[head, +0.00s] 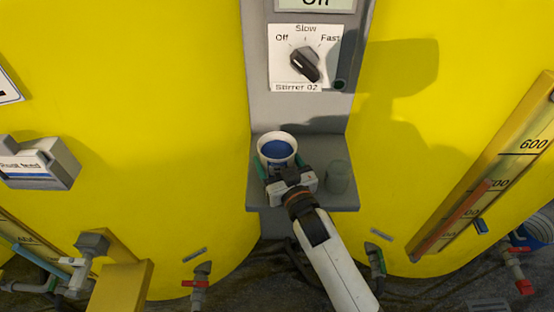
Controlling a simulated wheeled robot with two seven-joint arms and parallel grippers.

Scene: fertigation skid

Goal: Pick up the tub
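The tub (277,164) is a small white round cup with a blue inside, upright at the left of a small grey shelf. My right gripper (280,166) reaches in from below, with one greenish finger on each side of the tub. I cannot tell whether the fingers press on the tub or stand just clear of it. The gripper's body hides the tub's lower front and part of its base. My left gripper is not in view.
A greenish translucent cup (338,177) stands right of the gripper on the grey shelf (318,202). Above is a stirrer knob (305,64) on a grey panel. Yellow tanks (165,120) flank the shelf closely. Red-handled valves (200,282) sit low down.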

